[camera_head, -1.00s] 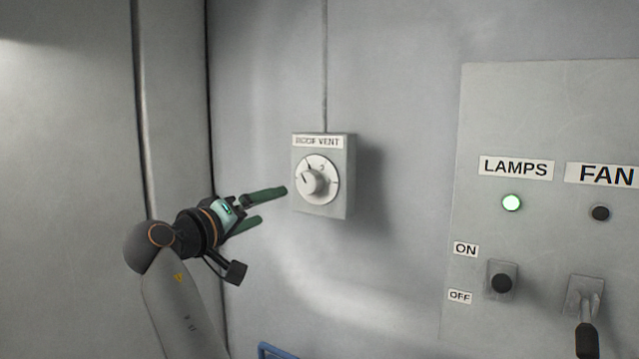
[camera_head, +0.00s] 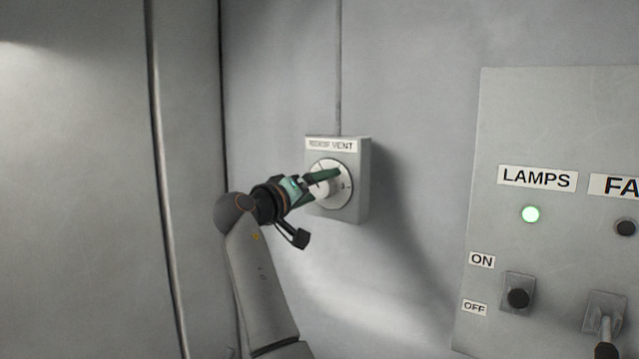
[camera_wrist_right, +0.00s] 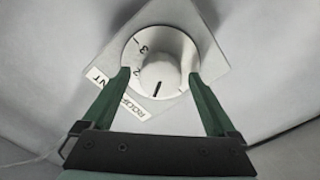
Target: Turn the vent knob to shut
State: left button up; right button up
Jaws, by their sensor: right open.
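The vent knob (camera_wrist_right: 160,78) is a pale round knob with a dark pointer line, on a white dial with numbers. The dial (camera_head: 345,192) sits on a grey wall box (camera_head: 350,208) labelled as the roof vent. My right gripper (camera_head: 330,181) is at the front of the dial and hides much of the knob in the head view. In the right wrist view its green fingers (camera_wrist_right: 161,85) are open, one on each side of the knob, with a visible gap to it. I cannot tell how deep the fingertips reach. My left gripper is out of view.
A conduit (camera_head: 338,70) runs up from the box. The wall between box and panel is clear.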

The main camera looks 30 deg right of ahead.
jog(key=shift+w+d, duration=0.15)
jog(key=shift+d, duration=0.25)
jog(key=shift+c, duration=0.2)
jog(key=c, duration=1.3)
